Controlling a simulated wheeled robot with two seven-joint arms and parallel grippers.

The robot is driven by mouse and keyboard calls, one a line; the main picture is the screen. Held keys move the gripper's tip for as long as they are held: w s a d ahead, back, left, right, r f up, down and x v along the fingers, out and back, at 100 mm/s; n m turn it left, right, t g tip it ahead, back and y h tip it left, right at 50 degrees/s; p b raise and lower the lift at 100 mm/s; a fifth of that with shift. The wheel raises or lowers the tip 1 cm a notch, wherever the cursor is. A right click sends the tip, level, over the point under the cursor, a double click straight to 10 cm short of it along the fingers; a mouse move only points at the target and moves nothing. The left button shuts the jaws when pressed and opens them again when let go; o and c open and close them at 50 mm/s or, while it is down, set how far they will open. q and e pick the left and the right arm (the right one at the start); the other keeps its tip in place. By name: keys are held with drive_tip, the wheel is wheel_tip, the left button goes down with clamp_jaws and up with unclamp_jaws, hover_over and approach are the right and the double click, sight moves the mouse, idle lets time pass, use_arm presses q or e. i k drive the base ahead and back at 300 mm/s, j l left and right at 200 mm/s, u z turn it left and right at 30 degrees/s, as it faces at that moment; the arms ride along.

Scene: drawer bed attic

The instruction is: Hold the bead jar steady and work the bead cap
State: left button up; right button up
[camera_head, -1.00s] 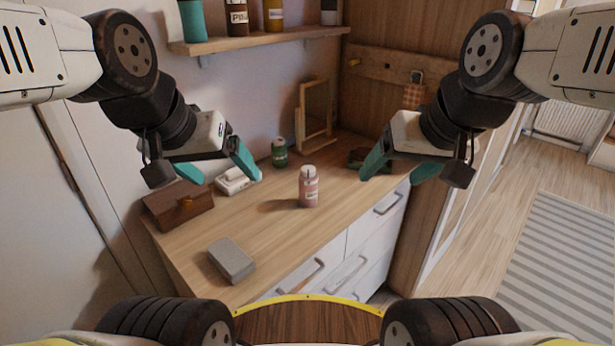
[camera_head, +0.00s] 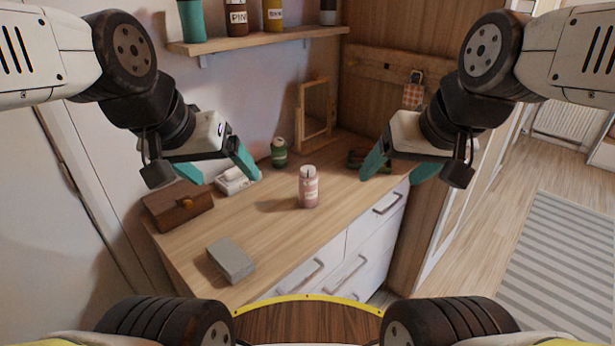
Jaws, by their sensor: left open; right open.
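The bead jar (camera_head: 309,192) is a small pinkish jar standing upright near the middle of the wooden dresser top. A pale bead cap (camera_head: 308,171) sits on top of it. My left gripper (camera_head: 222,173) has teal fingers spread open, to the left of the jar and apart from it. My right gripper (camera_head: 397,174) is also open and empty, to the right of the jar near the dresser's right end. Neither gripper touches the jar.
A brown box (camera_head: 178,207), a white item (camera_head: 235,182) and a grey block (camera_head: 231,260) lie on the left. A green jar (camera_head: 279,153) and wooden frame (camera_head: 314,115) stand behind. A dark tray (camera_head: 357,159) is near my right gripper. The wooden top (camera_head: 285,235) is clear around the jar.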

sight(308, 171)
drive_tip(key=l+u, duration=0.15)
drive_tip(key=u, duration=0.8)
drive_tip(key=l+u, duration=0.35)
drive_tip(key=l, duration=0.15)
drive_tip(key=l+u, duration=0.35)
drive_tip(key=l, duration=0.15)
drive_tip(key=l+u, duration=0.35)
drive_tip(key=k+l, duration=0.1)
drive_tip(key=l, duration=0.3)
drive_tip(key=k+l, duration=0.1)
drive_tip(key=l, duration=0.25)
drive_tip(key=k+l+u, duration=0.1)
drive_tip(key=l, duration=0.3)
drive_tip(key=k+l, duration=0.1)
drive_tip(key=l, duration=0.25)
